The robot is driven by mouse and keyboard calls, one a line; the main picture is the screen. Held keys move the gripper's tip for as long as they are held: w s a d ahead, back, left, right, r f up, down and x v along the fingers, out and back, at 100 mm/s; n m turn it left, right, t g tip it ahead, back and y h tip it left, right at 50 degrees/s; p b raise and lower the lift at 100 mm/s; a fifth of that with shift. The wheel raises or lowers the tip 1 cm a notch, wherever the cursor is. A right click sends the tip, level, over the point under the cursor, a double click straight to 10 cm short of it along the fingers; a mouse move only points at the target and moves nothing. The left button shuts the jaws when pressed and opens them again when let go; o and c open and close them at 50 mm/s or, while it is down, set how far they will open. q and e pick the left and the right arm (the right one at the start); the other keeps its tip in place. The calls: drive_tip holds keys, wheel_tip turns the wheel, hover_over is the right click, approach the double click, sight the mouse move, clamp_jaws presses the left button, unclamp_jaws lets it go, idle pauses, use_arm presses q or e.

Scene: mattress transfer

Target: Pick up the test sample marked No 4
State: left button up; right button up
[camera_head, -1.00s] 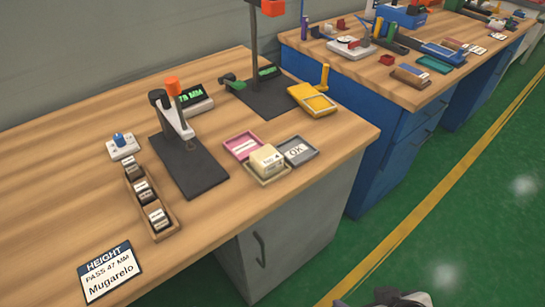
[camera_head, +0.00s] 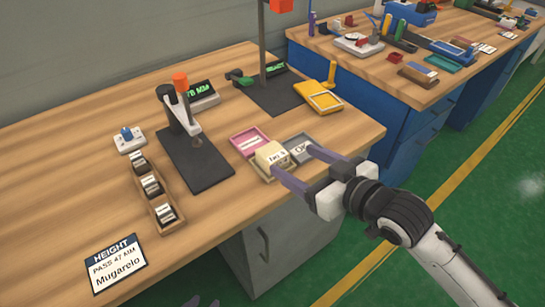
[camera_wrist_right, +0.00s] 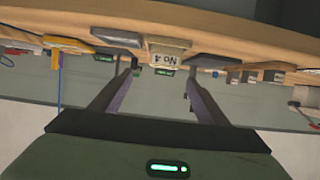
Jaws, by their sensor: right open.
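The sample marked No 4 (camera_head: 271,154) is a beige block with a pale label, sitting in a tan tray (camera_head: 276,178) near the table's front edge. The upside-down No 4 label reads clearly on the sample in the wrist view (camera_wrist_right: 168,56). My right gripper (camera_head: 293,160) is open and points at the sample from the front right. In the wrist view the sample appears between the two fingers (camera_wrist_right: 162,70), near their far ends; contact cannot be told. Two small tips (camera_head: 202,302) at the head view's bottom edge may be my left gripper.
A pink tray (camera_head: 240,137) and a grey OK tray (camera_head: 308,157) adjoin the tan tray. A height gauge (camera_head: 200,165), a wooden rack (camera_head: 182,223) of dark samples and a HEIGHT card (camera_head: 116,263) are to the left. A yellow scale (camera_head: 320,97) is behind.

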sight(274, 153)
drive_tip(key=x, duration=0.9)
drive_tip(key=shift+s+a+f, duration=0.15)
drive_tip(key=shift+a+f, duration=0.05)
drive_tip(key=shift+a, duration=0.2)
drive_tip(key=c, duration=1.1)
